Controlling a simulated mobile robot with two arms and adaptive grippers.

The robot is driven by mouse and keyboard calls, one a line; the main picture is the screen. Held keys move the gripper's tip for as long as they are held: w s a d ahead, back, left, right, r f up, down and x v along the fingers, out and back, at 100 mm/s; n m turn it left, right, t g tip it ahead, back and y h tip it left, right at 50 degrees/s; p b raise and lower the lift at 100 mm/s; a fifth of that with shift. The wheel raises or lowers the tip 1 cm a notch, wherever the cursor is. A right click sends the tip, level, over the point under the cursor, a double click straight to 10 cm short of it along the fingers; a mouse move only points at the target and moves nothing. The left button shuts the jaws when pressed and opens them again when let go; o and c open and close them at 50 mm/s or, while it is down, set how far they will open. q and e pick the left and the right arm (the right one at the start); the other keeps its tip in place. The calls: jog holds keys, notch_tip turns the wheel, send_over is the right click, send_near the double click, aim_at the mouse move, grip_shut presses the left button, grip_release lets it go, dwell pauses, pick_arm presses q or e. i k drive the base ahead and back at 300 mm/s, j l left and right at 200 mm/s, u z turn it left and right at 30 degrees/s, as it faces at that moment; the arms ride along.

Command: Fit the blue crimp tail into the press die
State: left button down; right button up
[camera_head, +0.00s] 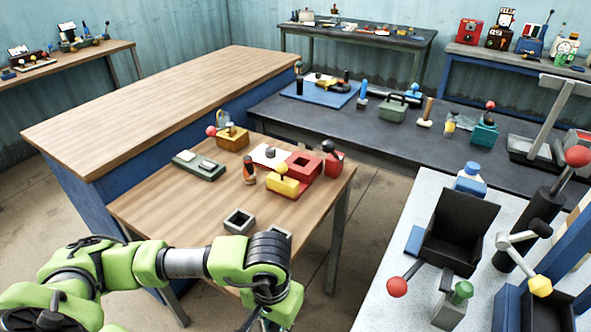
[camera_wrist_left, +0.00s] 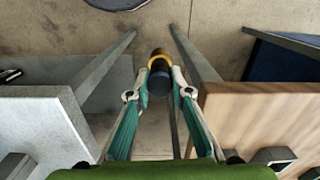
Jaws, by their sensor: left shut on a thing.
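My left gripper (camera_wrist_left: 160,84) is shut on a small rounded piece with a dark tip, a yellow band and a blue body (camera_wrist_left: 159,82), which looks like the blue crimp tail. In the left wrist view it is over the floor gap between the grey-white bench and the wooden table. In the head view my left arm reaches in at the bottom; its fingers and the held piece are out of frame. I cannot tell for sure which thing is the press die; a black press-like device with a red-knobbed lever (camera_head: 545,205) stands on the right bench. My right gripper is not in view.
The wooden table (camera_head: 140,215) holds a red block with a square opening (camera_head: 305,162), a yellow block (camera_head: 284,186), a grey-green tray (camera_head: 199,165) and small open square boxes (camera_head: 239,220). The grey-white bench (camera_head: 385,290) holds a black bin (camera_head: 458,235) and a red-knobbed lever (camera_head: 398,287).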

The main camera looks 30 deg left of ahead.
aim_at(291, 166)
jog(key=j, duration=0.6)
jog(key=k+j, duration=0.15)
jog(key=j, duration=0.45)
jog(key=j+z, duration=0.1)
jog(key=j, duration=0.45)
jog(key=k+j, duration=0.15)
jog(key=j, duration=0.45)
